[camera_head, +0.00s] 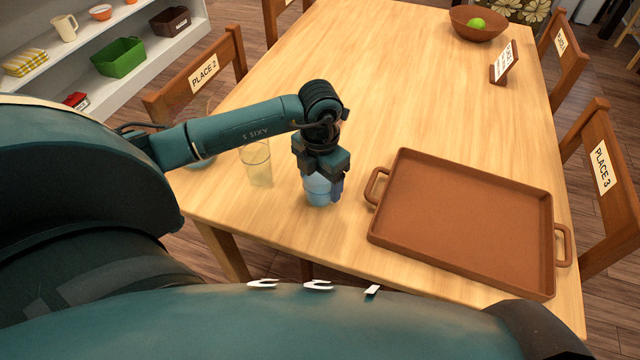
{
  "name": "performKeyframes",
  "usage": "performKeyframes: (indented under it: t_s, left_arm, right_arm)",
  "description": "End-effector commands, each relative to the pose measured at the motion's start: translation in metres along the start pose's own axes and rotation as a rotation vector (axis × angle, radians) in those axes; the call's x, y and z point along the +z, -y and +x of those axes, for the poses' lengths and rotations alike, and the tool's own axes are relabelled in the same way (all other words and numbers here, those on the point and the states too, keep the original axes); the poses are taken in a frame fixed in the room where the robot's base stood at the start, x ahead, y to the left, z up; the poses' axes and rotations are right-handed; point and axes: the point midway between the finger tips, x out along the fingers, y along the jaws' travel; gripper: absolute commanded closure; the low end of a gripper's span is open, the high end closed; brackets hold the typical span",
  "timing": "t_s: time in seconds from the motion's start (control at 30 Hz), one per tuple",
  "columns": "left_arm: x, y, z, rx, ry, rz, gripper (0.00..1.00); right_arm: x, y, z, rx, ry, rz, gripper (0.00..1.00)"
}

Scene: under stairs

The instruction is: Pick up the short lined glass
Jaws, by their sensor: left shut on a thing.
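A short, clear blue glass (319,197) stands near the front edge of the wooden table, left of the brown tray. I take it for the short lined glass, though its lines are too small to make out. My left gripper (322,181) points down from above and is shut on this glass, its fingers at the sides. The gripper hides the glass's rim and upper part. I cannot tell whether the glass's base touches the table. A taller pale yellow glass (257,165) stands to its left, apart from it. My right gripper is not in view.
The brown tray (462,222) is empty, close on the right. Another rounded vessel (200,160) is mostly hidden behind my left arm. A bowl (462,28) with a green ball and a small sign (504,62) stand far back. The table's middle is clear.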

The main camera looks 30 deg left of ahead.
Motion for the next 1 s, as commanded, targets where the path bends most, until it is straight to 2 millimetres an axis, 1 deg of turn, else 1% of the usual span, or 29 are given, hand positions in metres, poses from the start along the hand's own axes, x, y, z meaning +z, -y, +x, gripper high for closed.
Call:
performKeyframes:
  t_s: [0.03,0.13,0.57,0.77,1.0]
  left_arm:
    - [0.0,0.0,0.0,0.0,0.001,0.0,0.57]
    - [0.0,0.0,0.0,0.0,0.001,0.0,0.65]
    - [0.001,0.0,-0.005,0.0,0.003,0.0,0.65]
    - [0.001,0.0,-0.017,-0.001,0.005,0.0,0.65]
    - [0.001,-0.001,-0.04,0.001,0.005,-0.001,0.65]
  right_arm:
    - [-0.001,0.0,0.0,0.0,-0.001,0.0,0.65]
    - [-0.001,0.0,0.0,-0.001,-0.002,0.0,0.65]
    - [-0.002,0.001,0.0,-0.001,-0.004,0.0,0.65]
    - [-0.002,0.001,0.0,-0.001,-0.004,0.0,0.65]
    - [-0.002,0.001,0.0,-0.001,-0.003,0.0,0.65]
